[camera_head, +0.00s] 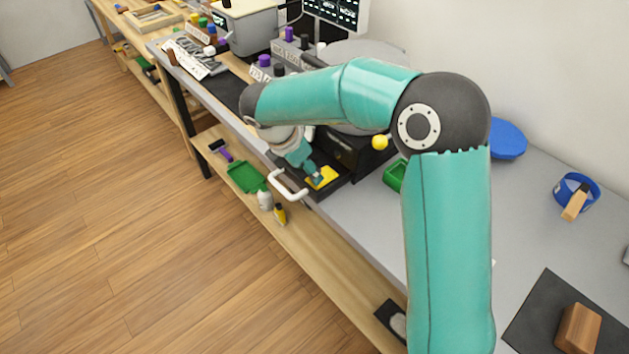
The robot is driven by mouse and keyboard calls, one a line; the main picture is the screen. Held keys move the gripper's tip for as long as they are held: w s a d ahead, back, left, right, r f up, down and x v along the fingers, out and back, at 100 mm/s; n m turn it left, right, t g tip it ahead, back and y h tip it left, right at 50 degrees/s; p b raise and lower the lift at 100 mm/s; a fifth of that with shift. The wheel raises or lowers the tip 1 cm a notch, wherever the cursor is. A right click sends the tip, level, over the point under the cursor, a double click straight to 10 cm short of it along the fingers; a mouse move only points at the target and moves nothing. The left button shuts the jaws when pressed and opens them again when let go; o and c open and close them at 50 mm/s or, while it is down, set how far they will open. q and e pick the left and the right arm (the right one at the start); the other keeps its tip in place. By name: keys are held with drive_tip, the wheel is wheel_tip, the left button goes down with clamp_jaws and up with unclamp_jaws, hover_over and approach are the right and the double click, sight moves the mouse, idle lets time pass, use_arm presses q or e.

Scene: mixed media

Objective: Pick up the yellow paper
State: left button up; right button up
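The yellow paper (328,177) is a small bright patch on the dark base of a black machine at the front edge of the grey bench. My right arm comes in from the lower right and bends over to the left. My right gripper (314,176) points down at the yellow paper, and its teal fingers overlap the paper's left part in the picture. The fingers are small here, so I cannot tell whether they touch the paper or are closed on it. My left gripper is not in view.
A white handle (288,185) sticks out just left of the paper. The black machine (354,152) with a yellow knob (380,142) stands behind it. A green box (395,175) lies to the right. A brown block (578,328) rests on a dark mat. The floor (110,220) is clear.

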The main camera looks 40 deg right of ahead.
sight(311, 185)
drive_tip(key=x, duration=0.5)
drive_tip(key=shift+a, duration=0.2)
drive_tip(key=c, duration=0.5)
